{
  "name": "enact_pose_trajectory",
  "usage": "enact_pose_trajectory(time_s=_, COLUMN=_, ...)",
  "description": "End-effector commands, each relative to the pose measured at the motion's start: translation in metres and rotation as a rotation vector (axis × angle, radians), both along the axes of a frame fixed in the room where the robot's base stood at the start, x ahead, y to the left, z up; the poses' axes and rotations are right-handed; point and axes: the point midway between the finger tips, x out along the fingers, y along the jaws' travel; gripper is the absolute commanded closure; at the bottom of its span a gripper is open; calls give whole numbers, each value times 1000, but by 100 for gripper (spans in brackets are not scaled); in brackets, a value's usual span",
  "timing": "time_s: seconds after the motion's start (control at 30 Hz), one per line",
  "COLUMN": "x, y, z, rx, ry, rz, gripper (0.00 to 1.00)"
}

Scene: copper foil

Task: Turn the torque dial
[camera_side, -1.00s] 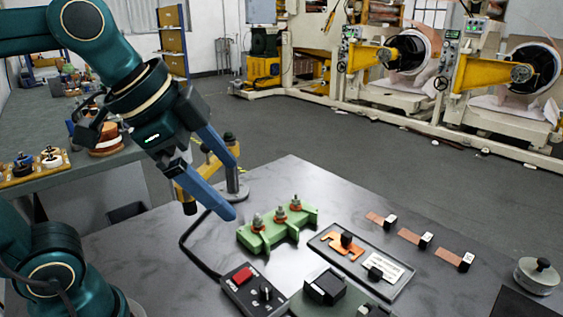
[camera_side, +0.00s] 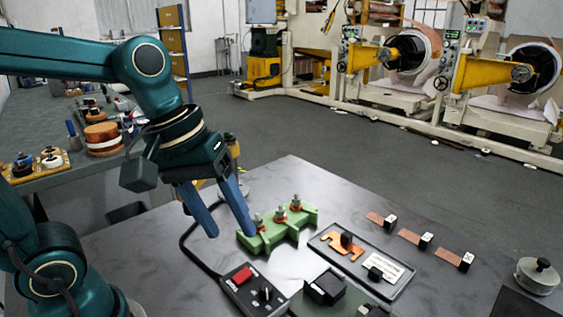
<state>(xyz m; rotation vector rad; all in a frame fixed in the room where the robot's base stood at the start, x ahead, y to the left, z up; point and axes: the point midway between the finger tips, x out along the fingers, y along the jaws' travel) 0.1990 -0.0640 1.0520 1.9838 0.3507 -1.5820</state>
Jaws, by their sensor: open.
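A black control box (camera_side: 250,291) lies at the front of the table, with a red button (camera_side: 243,275) and small black knobs or switches (camera_side: 265,291) on its top. The lettering is too small to read, so I cannot tell for sure which control is the torque dial. My gripper (camera_side: 230,232) has two blue fingers, spread apart and pointing down, with nothing between them. It is above the table, behind the control box and left of the green fixture, and not visibly touching either. A yellow tool on a grey stand (camera_side: 241,189) is mostly hidden behind my gripper.
The green fixture (camera_side: 268,238) carries several studs. A grey tray (camera_side: 397,288) with a copper piece lies right of it. Copper strips with black blocks (camera_side: 421,240) lie at the right, near a round weight (camera_side: 538,276). A dark cable curves left of the box.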

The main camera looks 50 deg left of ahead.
Motion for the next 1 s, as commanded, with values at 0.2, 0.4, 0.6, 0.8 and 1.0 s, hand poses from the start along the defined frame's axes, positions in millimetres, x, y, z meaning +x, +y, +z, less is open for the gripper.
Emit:
enact_pose_trajectory(time_s=0.2, x=34, y=-5, z=-23, rx=-131, ry=231, rz=227, gripper=42)
enact_pose_trajectory(time_s=0.4, x=57, y=-5, z=-56, rx=-204, ry=417, rz=372, gripper=42)
enact_pose_trajectory(time_s=0.6, x=62, y=-1, z=-85, rx=-222, ry=526, rz=416, gripper=42)
enact_pose_trajectory(time_s=0.8, x=57, y=-2, z=-102, rx=-222, ry=562, rz=424, gripper=42)
enact_pose_trajectory(time_s=1.0, x=52, y=-11, z=-125, rx=-222, ry=563, rz=423, gripper=42)
